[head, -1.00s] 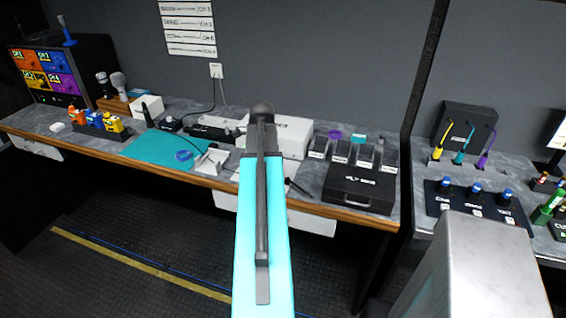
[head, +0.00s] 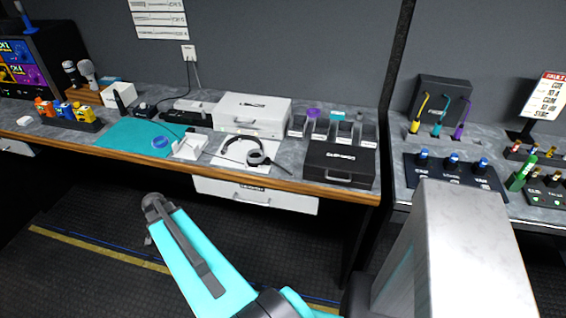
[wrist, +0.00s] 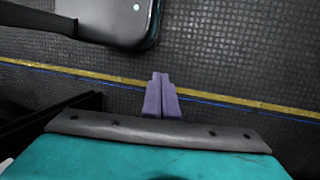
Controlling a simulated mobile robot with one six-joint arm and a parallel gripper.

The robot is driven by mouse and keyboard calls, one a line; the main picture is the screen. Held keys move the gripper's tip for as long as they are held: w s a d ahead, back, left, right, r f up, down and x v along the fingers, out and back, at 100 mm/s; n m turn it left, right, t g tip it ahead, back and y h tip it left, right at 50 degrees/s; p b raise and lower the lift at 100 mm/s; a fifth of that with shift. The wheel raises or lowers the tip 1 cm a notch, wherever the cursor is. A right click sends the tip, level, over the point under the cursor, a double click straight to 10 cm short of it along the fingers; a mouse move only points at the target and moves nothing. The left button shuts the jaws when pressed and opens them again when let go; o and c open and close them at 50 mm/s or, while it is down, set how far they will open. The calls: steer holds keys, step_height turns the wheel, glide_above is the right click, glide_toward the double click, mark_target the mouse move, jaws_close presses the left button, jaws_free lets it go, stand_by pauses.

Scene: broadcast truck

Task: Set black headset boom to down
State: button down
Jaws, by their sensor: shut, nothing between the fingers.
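The headset is not in the wrist view. The head view shows my arm low in front of the bench, without clear fingers.
A black case (head: 340,164) stands right of the headset and a white case (head: 252,112) behind it. A white stand (head: 188,148) and a teal mat (head: 130,138) lie left. A white drawer front (head: 255,194) is below the bench edge. Open floor lies in front.

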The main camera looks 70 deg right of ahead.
steer(key=s+a+f+n+g, duration=0.1)
steer(key=s+a+f+n, duration=0.4)
steer(key=a, duration=0.3)
steer(key=s+a+f+n+g+h, duration=0.1)
steer(key=s+a+f+n, duration=0.3)
steer(key=a+f+n, duration=0.3)
steer(key=s+a+f+n+g+b, duration=0.1)
steer(key=s+a+f+n, duration=0.4)
steer(key=a, duration=0.5)
steer(key=shift+s+a+f+n+h, duration=0.3)
steer(key=shift+s+a+f+n, duration=0.1)
steer(key=shift+f+n, duration=0.1)
steer(key=shift+s, duration=0.15)
